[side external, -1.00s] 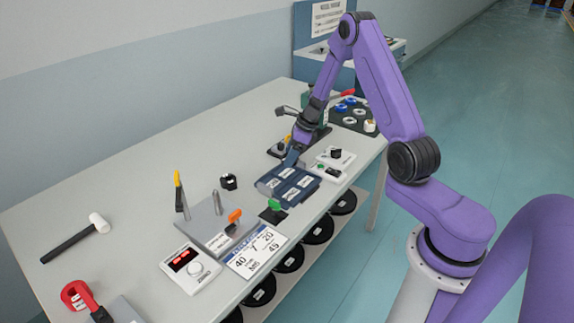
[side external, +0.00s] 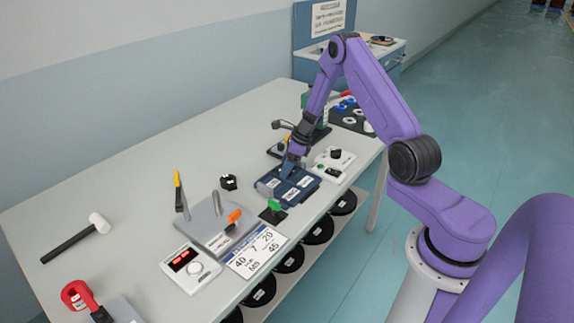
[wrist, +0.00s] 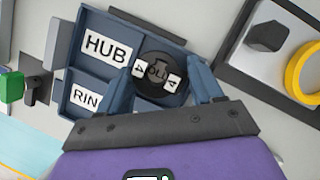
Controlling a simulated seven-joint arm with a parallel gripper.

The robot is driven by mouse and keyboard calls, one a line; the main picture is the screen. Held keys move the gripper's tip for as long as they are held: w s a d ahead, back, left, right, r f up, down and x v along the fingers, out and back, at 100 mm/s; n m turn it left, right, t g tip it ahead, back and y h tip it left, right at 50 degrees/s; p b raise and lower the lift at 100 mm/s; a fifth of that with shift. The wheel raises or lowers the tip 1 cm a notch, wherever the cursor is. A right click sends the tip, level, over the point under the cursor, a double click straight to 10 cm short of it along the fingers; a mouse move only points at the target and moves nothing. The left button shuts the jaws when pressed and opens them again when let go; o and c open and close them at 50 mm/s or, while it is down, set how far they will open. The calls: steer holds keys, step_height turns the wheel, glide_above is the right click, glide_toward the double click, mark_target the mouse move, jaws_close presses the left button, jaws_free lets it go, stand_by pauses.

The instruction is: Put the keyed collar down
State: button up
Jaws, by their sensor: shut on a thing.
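The keyed collar (wrist: 158,88) is a black round piece in the wrist view, between the two blue-grey fingers of my gripper (wrist: 163,82). My gripper is shut on it. I cannot tell whether the collar touches the tray floor. In the side external view my gripper (side external: 285,171) is down at the back left of the tray (side external: 292,200), and the collar is hidden there.
"HUB" (wrist: 104,45) and "RIN" (wrist: 87,97) labels mark neighbouring compartments. A green-handled part (side external: 273,208) stands close in front. A white switch box (side external: 334,158) is right of the tray. A grey plate with a post (side external: 215,207) and a small black part (side external: 228,182) lie left.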

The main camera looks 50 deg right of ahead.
steer(key=shift+s+f, duration=0.2)
steer(key=shift+f, duration=0.6)
steer(key=o, duration=0.8)
steer(key=shift+a, duration=0.1)
steer(key=shift+w+r, duration=0.15)
steer(key=shift+r, duration=0.5)
steer(key=v, duration=1.2)
steer(key=s+a+r+n+g, duration=0.1)
steer(key=s+a+r+n, duration=0.2)
steer(key=a+n, duration=0.4)
steer(key=s+a+r+n+g, duration=0.1)
steer(key=s+a+r+n, duration=0.15)
steer(key=a+n, duration=0.4)
steer(key=s+a+r+n+g, duration=0.1)
steer(key=s+a+r+n, duration=0.15)
steer(key=a+n, duration=0.45)
steer(key=s+a+r+n+h, duration=0.1)
steer(key=s+a+r+n, duration=0.1)
steer(key=s+n, duration=0.8)
steer(key=s+a+r+n+h, duration=0.1)
steer(key=s+a+r+n, duration=0.1)
steer(key=s+n, duration=0.9)
steer(key=s+a, duration=0.1)
steer(key=s, duration=0.3)
steer(key=shift+s+a+g, duration=0.2)
steer(key=shift+a+g, duration=0.1)
steer(key=shift+a, duration=0.1)
